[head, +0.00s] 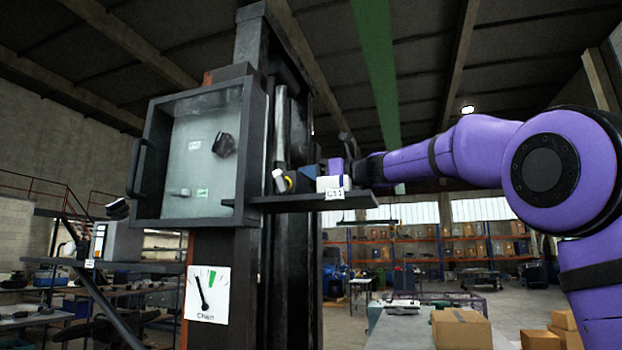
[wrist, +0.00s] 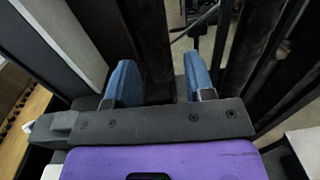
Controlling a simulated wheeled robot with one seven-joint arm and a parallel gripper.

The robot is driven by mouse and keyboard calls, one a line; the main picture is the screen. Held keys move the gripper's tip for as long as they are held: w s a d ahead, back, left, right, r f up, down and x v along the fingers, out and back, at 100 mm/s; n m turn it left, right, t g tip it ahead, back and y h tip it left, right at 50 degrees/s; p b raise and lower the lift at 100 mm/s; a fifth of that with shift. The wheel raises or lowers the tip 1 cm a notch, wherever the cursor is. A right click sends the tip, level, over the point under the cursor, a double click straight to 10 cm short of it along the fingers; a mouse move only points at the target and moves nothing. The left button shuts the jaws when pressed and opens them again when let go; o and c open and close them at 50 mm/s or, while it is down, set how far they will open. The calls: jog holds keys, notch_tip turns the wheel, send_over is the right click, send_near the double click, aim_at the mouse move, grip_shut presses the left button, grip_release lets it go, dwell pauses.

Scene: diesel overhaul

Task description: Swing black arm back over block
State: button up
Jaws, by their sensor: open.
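My gripper (head: 309,172) is at the dark column, just above the right end of a grey shelf. In the wrist view its two blue fingers (wrist: 160,78) are spread apart, with dark machine parts behind the gap and nothing clearly held. A white block (head: 328,184) sits on the shelf, close below my gripper. A short black lever (head: 347,144) rises behind my gripper; I cannot tell if it is the black arm. A thin dark rod (wrist: 196,22) crosses beyond the fingertips in the wrist view. My gripper hides part of the area behind the block.
The grey shelf (head: 290,203) juts right from the column. A glass-fronted box (head: 200,150) with a handle is on the left, above a dial plate (head: 207,295). A grey cylinder (head: 281,125) stands beside the fingers. Cardboard boxes (head: 461,328) lie at lower right.

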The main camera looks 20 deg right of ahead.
jog(key=shift+c, duration=0.5)
grip_shut()
jog(key=shift+d, duration=0.1)
